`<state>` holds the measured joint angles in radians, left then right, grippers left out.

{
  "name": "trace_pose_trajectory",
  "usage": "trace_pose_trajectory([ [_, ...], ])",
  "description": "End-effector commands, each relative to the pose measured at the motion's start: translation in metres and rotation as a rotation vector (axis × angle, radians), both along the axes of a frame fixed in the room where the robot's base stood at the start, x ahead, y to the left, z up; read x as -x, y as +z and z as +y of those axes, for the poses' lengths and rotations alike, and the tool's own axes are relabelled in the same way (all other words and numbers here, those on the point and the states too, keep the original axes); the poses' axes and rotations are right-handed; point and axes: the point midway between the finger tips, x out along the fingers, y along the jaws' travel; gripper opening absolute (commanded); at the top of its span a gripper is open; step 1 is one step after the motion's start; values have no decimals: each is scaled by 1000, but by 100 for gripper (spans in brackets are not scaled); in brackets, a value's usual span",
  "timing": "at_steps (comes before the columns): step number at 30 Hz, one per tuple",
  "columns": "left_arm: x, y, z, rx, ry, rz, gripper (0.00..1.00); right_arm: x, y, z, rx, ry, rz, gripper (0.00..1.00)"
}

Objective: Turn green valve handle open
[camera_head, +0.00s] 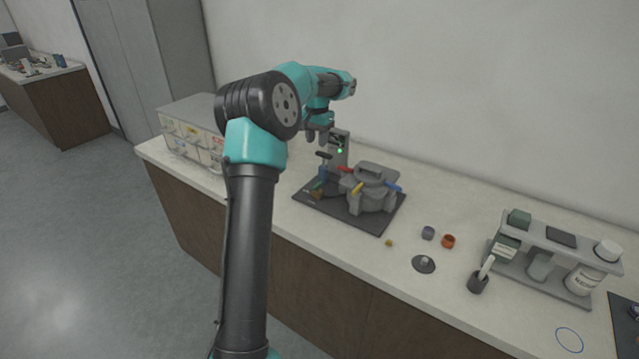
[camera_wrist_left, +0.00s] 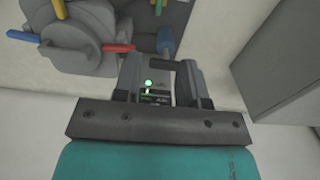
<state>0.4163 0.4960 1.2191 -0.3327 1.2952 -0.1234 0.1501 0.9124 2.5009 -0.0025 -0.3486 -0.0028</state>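The mounting press (camera_head: 371,187) is a grey round-bodied machine on a dark base plate on the counter. The green valve handle (camera_head: 318,185) is small and sits at the plate's left side, beside a blue part (camera_head: 324,174). In the left wrist view, a bit of green handle (camera_wrist_left: 159,4) shows at the top edge. My left gripper (camera_head: 319,137) is above and behind the green handle, near the grey control post (camera_head: 338,150) with a green light. Its fingers (camera_wrist_left: 160,88) are apart with the post visible between them; it is not touching the green handle. My right gripper is out of view.
Red (camera_head: 346,169), yellow (camera_head: 358,188) and blue (camera_head: 393,188) handles stick out of the press. A black lever (camera_head: 323,155) stands near the post. A drawer cabinet (camera_head: 193,130) is at left, a bottle rack (camera_head: 555,258) at right. Small parts lie on the counter between.

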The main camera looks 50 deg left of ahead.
Motion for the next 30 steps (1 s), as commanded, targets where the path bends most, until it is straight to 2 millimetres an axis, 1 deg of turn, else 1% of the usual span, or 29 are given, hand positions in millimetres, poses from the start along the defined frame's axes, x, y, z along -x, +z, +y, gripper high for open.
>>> trace_pose_trajectory([
  [5,0,-2,0,0,-2,0,38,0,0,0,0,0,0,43],
  [8,0,-7,0,0,-2,1,38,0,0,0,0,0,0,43],
  [11,0,-17,-1,2,-3,3,38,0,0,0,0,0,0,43],
  [17,0,-47,-1,2,-3,3,38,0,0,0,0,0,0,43],
  [30,0,-123,-1,3,-3,2,38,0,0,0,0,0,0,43],
])
